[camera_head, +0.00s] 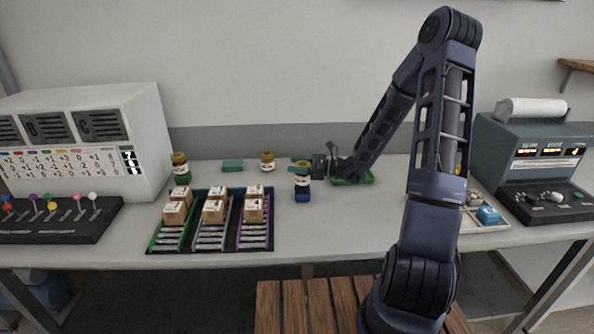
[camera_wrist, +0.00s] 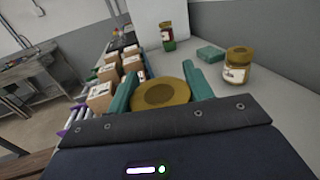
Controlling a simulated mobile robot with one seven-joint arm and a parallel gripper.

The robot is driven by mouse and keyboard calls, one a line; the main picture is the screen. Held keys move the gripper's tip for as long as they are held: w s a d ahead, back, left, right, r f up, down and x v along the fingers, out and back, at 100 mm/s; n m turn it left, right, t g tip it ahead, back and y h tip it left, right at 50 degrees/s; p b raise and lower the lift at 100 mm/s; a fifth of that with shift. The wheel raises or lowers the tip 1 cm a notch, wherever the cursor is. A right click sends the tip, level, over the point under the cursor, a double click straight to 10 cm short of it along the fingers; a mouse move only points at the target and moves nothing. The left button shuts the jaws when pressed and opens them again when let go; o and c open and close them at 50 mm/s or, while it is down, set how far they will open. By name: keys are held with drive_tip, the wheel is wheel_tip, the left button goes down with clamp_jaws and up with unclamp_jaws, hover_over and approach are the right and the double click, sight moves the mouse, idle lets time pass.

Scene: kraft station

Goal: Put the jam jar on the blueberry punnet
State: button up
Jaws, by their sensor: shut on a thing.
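My gripper (camera_head: 301,163) is shut on a jar (camera_head: 302,179) with a yellow-gold lid and a pale label. In the wrist view the gripper's teal fingers (camera_wrist: 161,92) stand on both sides of the jar's round lid (camera_wrist: 162,95). Directly below the held jar is a small blue thing (camera_head: 302,196); whether the two touch, I cannot tell. A shallow green container (camera_head: 366,180) lies to the right of the jar, partly behind my wrist. Its contents are mostly hidden, so I cannot tell which thing is the blueberry punnet.
Another gold-lidded jar (camera_head: 267,161) stands behind, beside a flat teal box (camera_head: 232,165). A third jar (camera_head: 180,161) is at left over something green. A rack (camera_head: 210,245) with several cartons is in front. A grey machine (camera_head: 540,160) stands right.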

drive_tip(key=shift+f, duration=0.95)
drive_tip(key=shift+f, duration=0.15)
drive_tip(key=o, duration=1.2)
